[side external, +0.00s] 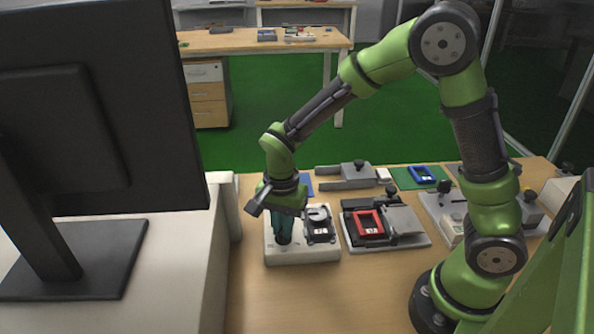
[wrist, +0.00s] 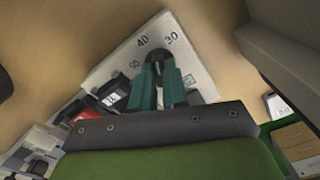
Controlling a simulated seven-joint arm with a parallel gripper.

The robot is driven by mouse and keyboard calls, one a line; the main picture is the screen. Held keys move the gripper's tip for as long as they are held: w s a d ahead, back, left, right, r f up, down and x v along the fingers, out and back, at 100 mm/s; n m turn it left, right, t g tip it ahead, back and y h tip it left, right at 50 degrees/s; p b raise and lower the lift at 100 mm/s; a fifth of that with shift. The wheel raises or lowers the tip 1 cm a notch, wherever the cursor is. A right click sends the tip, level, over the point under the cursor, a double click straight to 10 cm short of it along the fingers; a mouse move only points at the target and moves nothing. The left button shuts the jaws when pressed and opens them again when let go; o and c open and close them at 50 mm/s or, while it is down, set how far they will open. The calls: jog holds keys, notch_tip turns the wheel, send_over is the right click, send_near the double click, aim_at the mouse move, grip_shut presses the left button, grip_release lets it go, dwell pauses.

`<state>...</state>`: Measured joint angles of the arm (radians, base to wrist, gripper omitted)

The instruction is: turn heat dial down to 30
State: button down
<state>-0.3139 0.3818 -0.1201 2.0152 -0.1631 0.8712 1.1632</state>
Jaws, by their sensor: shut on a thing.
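The heat dial is a black knob (wrist: 154,60) on a white box. The box (side external: 300,254) stands at the left of the table in the side view, and its top also shows in the wrist view (wrist: 120,62). The numbers 30, 40 and 50 are printed around the knob. My gripper (wrist: 156,72) has teal fingers and is shut on the knob from above. It also shows in the side view (side external: 283,238), pointing down onto the box's left part. The knob is mostly hidden by the fingers, and I cannot tell which number it points to.
A dark device (side external: 319,228) sits on the right part of the box. A fixture with a red frame (side external: 369,224) stands just right of it. More fixtures fill the table further right. A large black monitor (side external: 100,110) stands at the left. The table front (side external: 330,300) is clear.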

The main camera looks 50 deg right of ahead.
jog(key=m, duration=0.6)
jog(key=shift+m, duration=0.4)
jog(key=c, duration=1.3)
grip_release()
jog(key=shift+r, duration=0.1)
jog(key=shift+r, duration=2.15)
